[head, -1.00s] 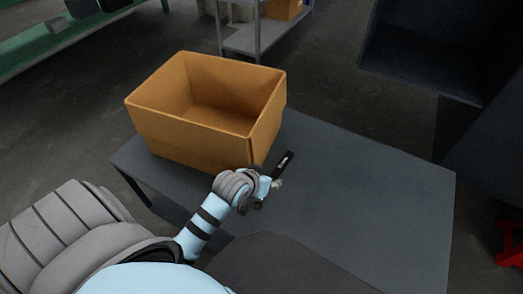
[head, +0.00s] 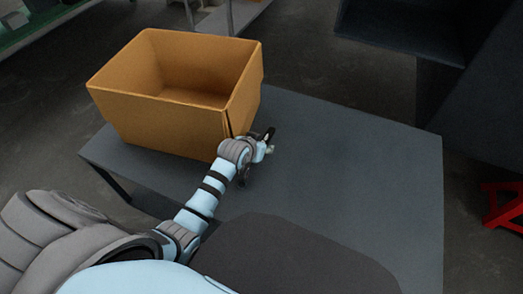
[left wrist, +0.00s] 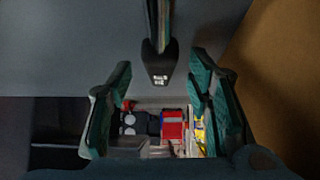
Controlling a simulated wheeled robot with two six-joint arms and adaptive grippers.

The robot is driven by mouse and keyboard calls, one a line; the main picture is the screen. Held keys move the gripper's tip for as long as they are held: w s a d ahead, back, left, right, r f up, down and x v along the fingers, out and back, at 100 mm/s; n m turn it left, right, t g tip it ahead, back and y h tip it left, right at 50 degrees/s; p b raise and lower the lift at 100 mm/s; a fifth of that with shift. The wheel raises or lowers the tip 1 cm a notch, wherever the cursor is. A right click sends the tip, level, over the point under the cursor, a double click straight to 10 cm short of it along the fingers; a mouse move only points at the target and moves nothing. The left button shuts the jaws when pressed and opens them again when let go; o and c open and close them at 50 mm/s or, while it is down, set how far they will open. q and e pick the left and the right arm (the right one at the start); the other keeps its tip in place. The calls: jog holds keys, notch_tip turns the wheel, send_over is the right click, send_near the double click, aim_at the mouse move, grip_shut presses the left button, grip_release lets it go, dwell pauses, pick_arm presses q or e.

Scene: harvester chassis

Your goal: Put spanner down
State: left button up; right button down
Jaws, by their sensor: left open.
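The spanner (head: 270,132) is a dark, narrow tool at the right side of the box, over the grey table (head: 350,180). In the left wrist view its dark end, with a small white mark, the spanner (left wrist: 159,60), lies between my fingers with a gap on both sides. My left gripper (head: 264,148) is open around it; in the left wrist view my left gripper (left wrist: 160,75) has its green-padded fingers apart. I cannot tell whether the spanner rests on the table. My right gripper is not in view.
A large open orange-brown box (head: 165,118) stands on the table's left part, close beside my left gripper. The table's right part is clear. A dark cabinet (head: 400,35) stands behind, and a red stand (head: 503,205) is on the floor at right.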

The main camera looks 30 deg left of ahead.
pick_arm(q)
jog(key=shift+w+f, duration=0.25)
jog(key=shift+f, duration=0.05)
jog(key=shift+r, duration=0.1)
jog(key=shift+c, duration=0.2)
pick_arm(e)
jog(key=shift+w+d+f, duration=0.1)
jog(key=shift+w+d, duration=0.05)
pick_arm(q)
grip_shut()
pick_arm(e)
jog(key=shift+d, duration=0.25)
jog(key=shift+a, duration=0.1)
